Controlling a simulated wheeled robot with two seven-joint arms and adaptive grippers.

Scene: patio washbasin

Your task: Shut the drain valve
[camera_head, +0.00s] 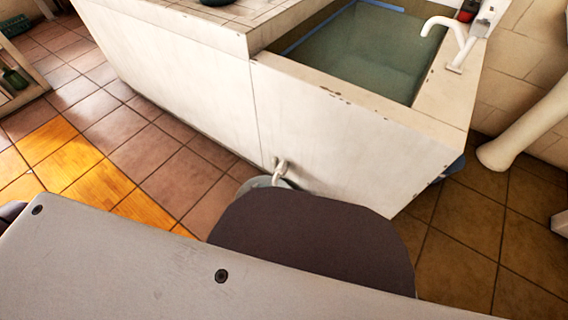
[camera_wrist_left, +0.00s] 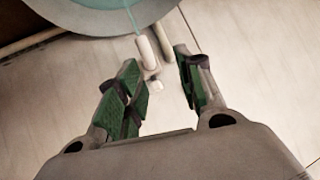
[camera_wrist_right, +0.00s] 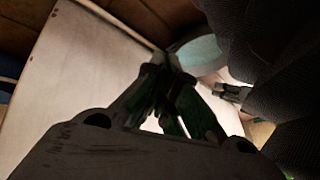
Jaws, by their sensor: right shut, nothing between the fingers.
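The drain valve (camera_head: 280,168) is a small pale tap low on the basin's white front wall. In the left wrist view the valve (camera_wrist_left: 147,53) shows close up, with a thin pale-green stream running from its mouth towards a round bucket (camera_wrist_left: 83,28). My left gripper (camera_wrist_left: 158,64) is open, its green-padded fingers apart on either side of the valve; contact cannot be told. My right gripper (camera_wrist_right: 167,62) is shut and empty, near the wall and apart from the valve. In the head view both grippers are hidden.
The basin (camera_head: 365,52) holds greenish water, with a white faucet (camera_head: 449,38) at its right rim. The bucket (camera_head: 252,184) stands on the floor under the valve, partly hidden by my body. A white pipe (camera_head: 525,130) stands at the right. Tiled floor (camera_head: 150,150) at the left is clear.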

